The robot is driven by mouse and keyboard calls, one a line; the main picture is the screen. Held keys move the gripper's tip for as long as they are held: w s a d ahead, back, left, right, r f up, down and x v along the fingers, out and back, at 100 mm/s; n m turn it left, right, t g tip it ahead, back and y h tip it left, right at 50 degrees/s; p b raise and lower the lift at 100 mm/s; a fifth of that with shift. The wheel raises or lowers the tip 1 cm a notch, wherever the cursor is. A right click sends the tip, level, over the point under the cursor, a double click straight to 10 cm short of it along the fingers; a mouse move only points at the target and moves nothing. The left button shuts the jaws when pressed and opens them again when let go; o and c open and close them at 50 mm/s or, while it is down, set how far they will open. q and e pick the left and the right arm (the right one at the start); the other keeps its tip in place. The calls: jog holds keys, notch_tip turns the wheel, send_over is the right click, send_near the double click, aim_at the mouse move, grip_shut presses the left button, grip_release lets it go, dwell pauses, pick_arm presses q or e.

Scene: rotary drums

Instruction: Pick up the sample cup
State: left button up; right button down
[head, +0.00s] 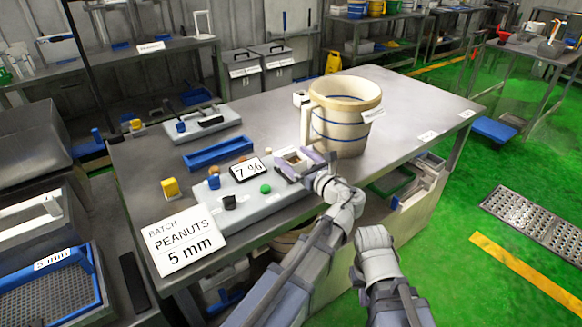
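A small square cup-like holder (295,158) with a pale rim and brown inside is at the right end of the grey meter (236,205). A large cream jug (345,98) with blue bands and a handle stands upright just behind it. No readable label tells which is the sample cup. My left gripper (302,163) is at the small holder, its lavender-grey fingers spread around it; whether they touch it is unclear. My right gripper (373,241) is apart from both, in front of the table; its fingertips are not clear.
The meter shows 7 % and carries a green button (265,188). A batch sign (184,240) reads PEANUTS 5 mm. A blue tray (217,152) and another grey device (202,122) lie left.

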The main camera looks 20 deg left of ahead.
pick_arm(q)
jog(key=shift+a, duration=0.15)
jog(key=shift+c, duration=1.4)
jog(key=c, duration=1)
